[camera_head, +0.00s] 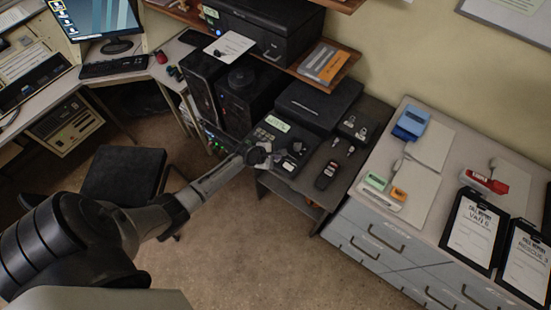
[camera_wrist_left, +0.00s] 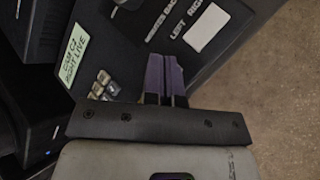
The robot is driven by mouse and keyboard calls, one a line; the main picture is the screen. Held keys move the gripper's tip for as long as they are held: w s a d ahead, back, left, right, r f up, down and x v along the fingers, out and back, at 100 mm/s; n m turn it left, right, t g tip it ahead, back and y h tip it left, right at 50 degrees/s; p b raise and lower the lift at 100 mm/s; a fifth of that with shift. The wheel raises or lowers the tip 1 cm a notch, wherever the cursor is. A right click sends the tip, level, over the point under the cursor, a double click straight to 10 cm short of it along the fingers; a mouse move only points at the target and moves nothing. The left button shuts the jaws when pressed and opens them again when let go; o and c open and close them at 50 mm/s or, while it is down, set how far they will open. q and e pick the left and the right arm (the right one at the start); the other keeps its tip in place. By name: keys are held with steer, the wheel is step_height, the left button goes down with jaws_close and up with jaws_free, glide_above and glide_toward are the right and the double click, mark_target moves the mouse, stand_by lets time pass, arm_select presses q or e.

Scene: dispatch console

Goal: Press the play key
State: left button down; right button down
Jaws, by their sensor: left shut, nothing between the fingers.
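A dark console panel (camera_head: 303,135) with a pale label (camera_head: 277,123) lies on the low dark table in the head view. My left gripper (camera_head: 262,155) is over its near left part and hides some of it. In the left wrist view, the panel shows a label reading "NIGHT LIVE" (camera_wrist_left: 76,53), several small grey keys (camera_wrist_left: 103,84) and a pale rectangle (camera_wrist_left: 207,27) near printed words such as "LEFT". My left gripper (camera_wrist_left: 165,62) is shut and empty, its fingers over the panel. I cannot tell whether they touch it. I cannot make out which key is play.
A black handset (camera_head: 326,175) and small metal pieces (camera_head: 345,142) lie right of the panel. Black computer towers (camera_head: 247,105) stand behind it to the left. A grey drawer cabinet (camera_head: 385,240) with clipboards is at right. Open floor lies in front.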

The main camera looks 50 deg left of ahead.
arm_select(q)
steer(key=shift+f, duration=0.3)
steer(key=shift+r, duration=0.1)
stand_by(0.5)
steer(key=shift+r+p, duration=0.7)
steer(key=shift+p, duration=0.2)
step_height(320, 180, up, 2)
steer(key=p, duration=0.2)
steer(key=shift+r+p, duration=0.2)
steer(key=shift+p, duration=0.1)
step_height(320, 180, up, 3)
steer(key=p, duration=0.3)
steer(key=shift+f, duration=0.2)
stand_by(0.4)
